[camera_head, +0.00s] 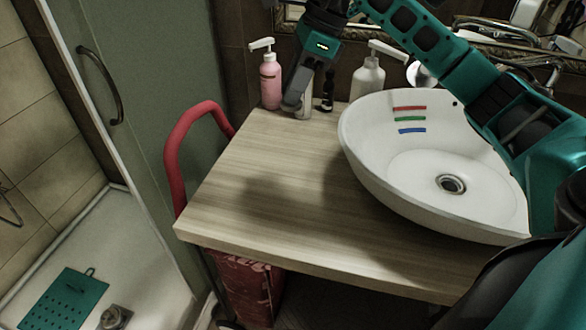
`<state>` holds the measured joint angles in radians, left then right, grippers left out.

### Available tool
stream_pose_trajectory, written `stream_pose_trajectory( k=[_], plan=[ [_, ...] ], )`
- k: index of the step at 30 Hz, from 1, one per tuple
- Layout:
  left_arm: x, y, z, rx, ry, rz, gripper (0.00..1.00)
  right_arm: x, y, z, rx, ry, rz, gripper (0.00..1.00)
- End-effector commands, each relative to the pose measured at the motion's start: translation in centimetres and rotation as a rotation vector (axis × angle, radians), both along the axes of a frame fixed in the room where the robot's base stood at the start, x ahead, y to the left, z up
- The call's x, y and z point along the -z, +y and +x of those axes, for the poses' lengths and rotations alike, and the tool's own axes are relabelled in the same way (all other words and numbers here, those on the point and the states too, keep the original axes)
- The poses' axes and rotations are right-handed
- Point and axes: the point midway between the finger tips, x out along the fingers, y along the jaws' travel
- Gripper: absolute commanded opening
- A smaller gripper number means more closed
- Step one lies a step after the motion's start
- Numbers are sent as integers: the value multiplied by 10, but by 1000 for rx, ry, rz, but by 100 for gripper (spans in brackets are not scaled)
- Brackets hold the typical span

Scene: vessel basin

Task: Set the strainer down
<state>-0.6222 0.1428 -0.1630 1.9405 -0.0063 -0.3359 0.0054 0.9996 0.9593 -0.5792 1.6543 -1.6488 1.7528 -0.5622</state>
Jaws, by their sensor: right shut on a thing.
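My right gripper (294,103) reaches in from the right over the basin to the back left of the wooden counter. It points down and is shut on the strainer. The strainer is mostly hidden behind the fingers, and its shape cannot be made out. A small pale cylinder (304,106) shows right beside the fingertips; I cannot tell whether it is part of the held thing. The wooden counter (270,190) lies below, and I cannot tell whether the strainer touches it. My left gripper is not in view.
A pink pump bottle (270,82) stands just left of the gripper. A small dark bottle (327,92) and a white pump bottle (367,78) stand to its right. The white basin (370,175) fills the counter's right. The counter's front left is clear. A red rail (178,145) stands at left.

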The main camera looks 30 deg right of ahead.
Motion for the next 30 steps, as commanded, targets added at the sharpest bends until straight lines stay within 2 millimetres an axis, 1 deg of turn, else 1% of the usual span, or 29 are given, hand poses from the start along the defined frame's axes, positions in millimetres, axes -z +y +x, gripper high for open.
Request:
stream_pose_trajectory(
  k=[1,3,9,12,15,23,27,30],
  plan=[
    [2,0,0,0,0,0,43,16,0,-2,-1,8,-2,0],
    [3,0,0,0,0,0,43,36,0,-2,-1,9,-2,0],
    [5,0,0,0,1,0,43,89,0,-2,-3,8,-1,0],
    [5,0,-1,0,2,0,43,112,0,-1,-4,7,0,0],
    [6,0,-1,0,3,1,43,128,0,-1,-4,5,-1,0],
    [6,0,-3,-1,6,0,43,147,0,-1,-5,3,-1,0],
    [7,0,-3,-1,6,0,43,169,0,-1,-4,4,0,0],
    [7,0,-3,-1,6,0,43,180,0,-1,-4,3,-1,0]
  ],
)
